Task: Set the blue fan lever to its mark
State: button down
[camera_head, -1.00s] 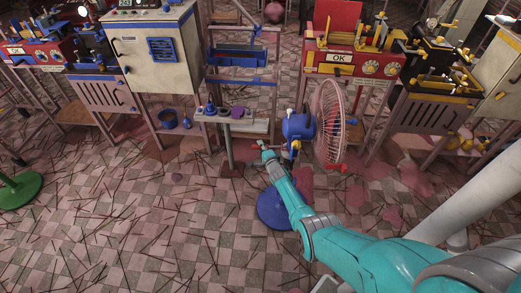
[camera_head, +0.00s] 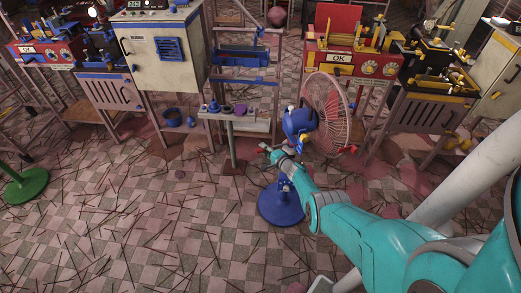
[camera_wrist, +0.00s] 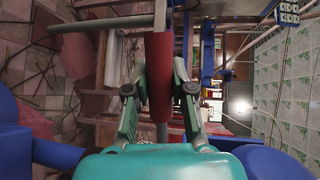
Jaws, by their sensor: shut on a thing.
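The blue fan has a blue motor housing (camera_head: 299,123), a pale pink wire guard (camera_head: 327,115) facing right and a round blue base (camera_head: 281,204) on the floor. My gripper (camera_head: 268,149) is at the left of the fan, below the motor housing. In the wrist view, my gripper (camera_wrist: 158,88) is shut on a red cylindrical grip (camera_wrist: 158,60), apparently the fan's lever, which stands upright between the two fingers. Where the lever joins the fan is hidden, and I cannot make out its mark. Blue parts show at both lower sides of the wrist view.
A small shelf (camera_head: 246,125) with blue and purple pieces stands just beyond my gripper. A red machine (camera_head: 316,62) marked OK is behind the fan. A pale cabinet (camera_head: 158,62) is at the left, and a green base (camera_head: 26,186) lower left. Thin sticks litter the open tiled floor.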

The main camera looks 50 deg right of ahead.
jog(key=shift+s+a+f, duration=0.1)
jog(key=shift+s+f, duration=0.05)
jog(key=shift+f, duration=0.05)
dwell(0.3)
jog(key=c, duration=1)
grip_release()
jog(key=shift+r, duration=0.1)
jog(key=shift+s, duration=0.1)
jog(key=shift+v, duration=5.95)
